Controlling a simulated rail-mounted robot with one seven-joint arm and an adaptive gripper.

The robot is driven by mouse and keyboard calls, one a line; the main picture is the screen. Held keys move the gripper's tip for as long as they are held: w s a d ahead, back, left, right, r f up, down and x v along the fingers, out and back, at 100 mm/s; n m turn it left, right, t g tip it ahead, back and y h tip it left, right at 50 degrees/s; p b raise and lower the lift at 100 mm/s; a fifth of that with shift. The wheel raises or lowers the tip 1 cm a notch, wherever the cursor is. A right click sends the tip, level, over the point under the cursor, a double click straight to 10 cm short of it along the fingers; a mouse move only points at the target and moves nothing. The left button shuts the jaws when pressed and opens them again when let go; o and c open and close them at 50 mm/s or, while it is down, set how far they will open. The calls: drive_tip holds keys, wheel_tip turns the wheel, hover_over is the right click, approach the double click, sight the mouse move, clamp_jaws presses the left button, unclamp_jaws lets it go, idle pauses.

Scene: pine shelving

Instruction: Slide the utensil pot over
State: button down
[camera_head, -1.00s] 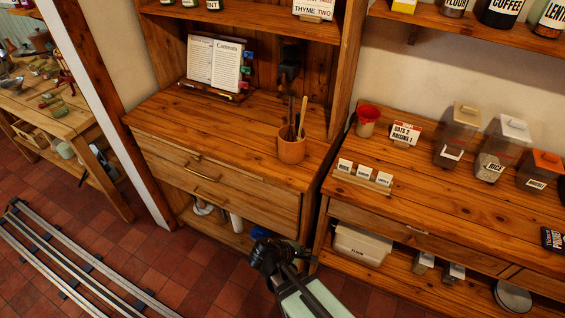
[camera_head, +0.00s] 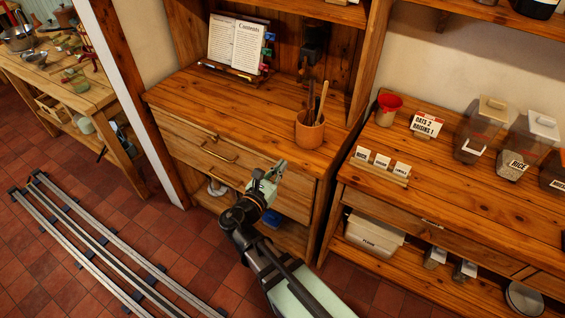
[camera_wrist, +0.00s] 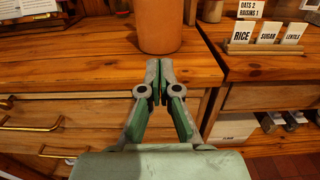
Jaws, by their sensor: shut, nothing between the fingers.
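The utensil pot (camera_head: 309,131) is an orange-brown cylinder standing upright on the wooden counter (camera_head: 235,110), near its right end, with several utensils (camera_head: 316,100) sticking up out of it. In the wrist view the lower part of the pot (camera_wrist: 160,27) shows straight ahead, its top cut off. My gripper (camera_head: 282,165) is shut and empty. It is in front of the counter's front edge, apart from the pot, which is behind it. In the wrist view the closed fingertips (camera_wrist: 160,64) appear just below the pot's base.
An open book (camera_head: 236,42) on a stand is at the counter's back left. Drawer handles (camera_head: 220,152) stick out below the counter. Right, across a gap, another counter holds a red-topped cup (camera_head: 387,109), cards (camera_head: 381,163) and jars (camera_head: 482,130). The counter left of the pot is clear.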

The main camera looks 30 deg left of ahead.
sight(304, 137)
drive_tip(key=w+p, duration=0.1)
drive_tip(key=w, duration=0.2)
drive_tip(key=w+p, duration=0.1)
drive_tip(key=w, duration=0.3)
drive_tip(key=w+p, duration=0.1)
drive_tip(key=w, duration=0.2)
drive_tip(key=shift+w+d+r+p, duration=0.1)
drive_tip(key=shift+w+d+p, duration=0.2)
drive_tip(key=shift+d+p, duration=0.1)
drive_tip(key=shift+w+d, duration=0.1)
drive_tip(key=shift+w, duration=0.65)
